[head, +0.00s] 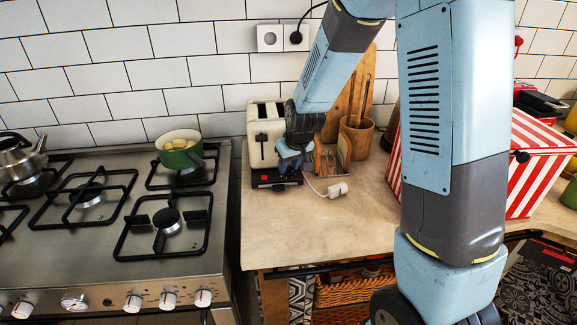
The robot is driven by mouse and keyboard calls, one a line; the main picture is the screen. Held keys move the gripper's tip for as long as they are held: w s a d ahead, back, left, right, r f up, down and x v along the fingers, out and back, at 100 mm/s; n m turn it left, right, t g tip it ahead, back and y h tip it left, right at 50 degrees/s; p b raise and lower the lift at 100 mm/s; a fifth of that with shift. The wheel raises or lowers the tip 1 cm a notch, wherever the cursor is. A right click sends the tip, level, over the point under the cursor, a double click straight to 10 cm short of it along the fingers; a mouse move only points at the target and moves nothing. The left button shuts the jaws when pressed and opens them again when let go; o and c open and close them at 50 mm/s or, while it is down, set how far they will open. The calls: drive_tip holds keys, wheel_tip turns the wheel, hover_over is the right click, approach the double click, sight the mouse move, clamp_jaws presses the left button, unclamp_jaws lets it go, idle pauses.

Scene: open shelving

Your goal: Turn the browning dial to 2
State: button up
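A cream toaster (259,131) with a dark base stands on the wooden counter, against the tiled wall, just right of the stove. Its front shows a dark vertical slot, and a small red spot shows low on the base. I cannot make out the browning dial or its numbers; my gripper covers the toaster's right front. My gripper (290,163) is at the lower right of the toaster's front, close to it. Whether it touches the toaster, and whether its fingers are open or shut, I cannot tell.
A white plug with a cord (337,190) lies right of my gripper. Behind it are a wooden utensil holder (357,138) and boards. A red-striped box (535,165) stands at right. A green pot (180,155) sits on the stove (120,255). The counter's front (300,225) is clear.

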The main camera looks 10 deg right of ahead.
drive_tip(key=shift+w+a+f, duration=0.1)
drive_tip(key=shift+f, duration=0.25)
clamp_jaws()
drive_tip(key=shift+n, duration=0.7)
idle(0.3)
